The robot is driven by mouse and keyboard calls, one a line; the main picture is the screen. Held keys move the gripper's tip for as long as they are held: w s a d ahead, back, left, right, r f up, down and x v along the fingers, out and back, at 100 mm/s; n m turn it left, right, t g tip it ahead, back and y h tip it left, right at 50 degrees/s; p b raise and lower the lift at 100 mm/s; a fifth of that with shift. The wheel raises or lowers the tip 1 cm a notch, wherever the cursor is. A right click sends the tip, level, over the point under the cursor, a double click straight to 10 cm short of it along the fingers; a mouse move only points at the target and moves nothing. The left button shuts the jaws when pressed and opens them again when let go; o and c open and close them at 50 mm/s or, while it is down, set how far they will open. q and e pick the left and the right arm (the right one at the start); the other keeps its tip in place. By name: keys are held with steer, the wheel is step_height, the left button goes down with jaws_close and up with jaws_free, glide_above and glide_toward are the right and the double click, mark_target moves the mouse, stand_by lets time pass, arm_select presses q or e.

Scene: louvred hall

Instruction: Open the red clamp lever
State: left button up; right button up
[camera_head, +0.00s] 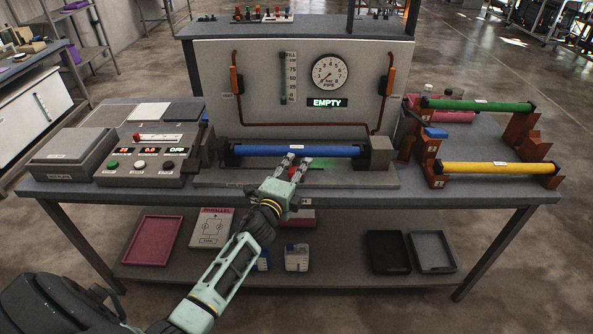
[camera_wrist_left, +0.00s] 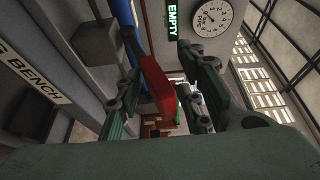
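The red clamp lever (camera_wrist_left: 157,88) shows large in the left wrist view, lying between the two fingers of my left gripper (camera_wrist_left: 160,72). I see a gap on at least one side of it and cannot tell whether a finger touches it. In the head view my left gripper (camera_head: 297,161) reaches to the front of the blue pipe (camera_head: 300,151). Its fingers are apart, and a bit of the red lever (camera_head: 296,174) shows between them. The fingers partly hide the lever there. My right gripper is not in view.
Behind the pipe stands a grey panel with a gauge (camera_head: 329,74) and a sign reading EMPTY (camera_head: 327,102). A control box (camera_head: 150,155) stands left on the bench. At right a rack (camera_head: 515,135) holds a green pipe (camera_head: 480,105) and a yellow pipe (camera_head: 495,168).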

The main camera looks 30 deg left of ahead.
arm_select(q)
steer(key=shift+r, duration=0.15)
steer(key=shift+s, duration=0.15)
steer(key=s+d, duration=0.1)
steer(key=s, duration=1)
steer(key=shift+s+d, duration=0.2)
steer(key=shift+s, duration=0.1)
